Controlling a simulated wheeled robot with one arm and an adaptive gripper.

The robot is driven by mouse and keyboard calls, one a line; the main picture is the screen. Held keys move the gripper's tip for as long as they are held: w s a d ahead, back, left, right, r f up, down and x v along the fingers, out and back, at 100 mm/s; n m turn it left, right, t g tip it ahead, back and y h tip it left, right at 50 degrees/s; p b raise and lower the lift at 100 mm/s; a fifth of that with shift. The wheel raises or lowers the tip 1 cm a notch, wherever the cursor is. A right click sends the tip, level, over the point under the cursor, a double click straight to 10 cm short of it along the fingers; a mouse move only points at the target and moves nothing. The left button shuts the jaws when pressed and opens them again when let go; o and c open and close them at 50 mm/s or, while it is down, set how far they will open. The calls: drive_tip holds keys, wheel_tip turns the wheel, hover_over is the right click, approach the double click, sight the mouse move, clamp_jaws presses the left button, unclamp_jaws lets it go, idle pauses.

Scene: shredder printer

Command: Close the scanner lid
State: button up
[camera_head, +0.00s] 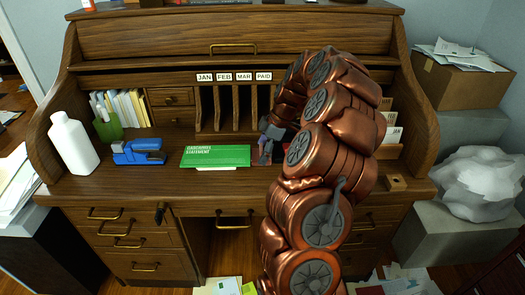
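I cannot make out a scanner or its lid in the head view. My copper arm rises from the bottom centre, arches over the desk and hides part of its right side. My gripper (265,150) is small and dark, low over the desktop just right of the green "statement" folder (216,157). A small red item shows around the gripper and is mostly hidden. I cannot tell whether the gripper touches it, or whether its fingers are open or shut.
A wooden roll-top desk (180,183) fills the middle. On it stand a white bottle (73,145), a blue stapler (138,152) and a green cup (107,127). A black cabinet (75,245) with papers is at left. A cardboard box (455,84) and crumpled white bag (481,183) are at right.

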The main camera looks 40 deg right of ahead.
idle(0.3)
drive_tip(key=v, duration=1.2)
drive_tip(key=shift+r, duration=0.2)
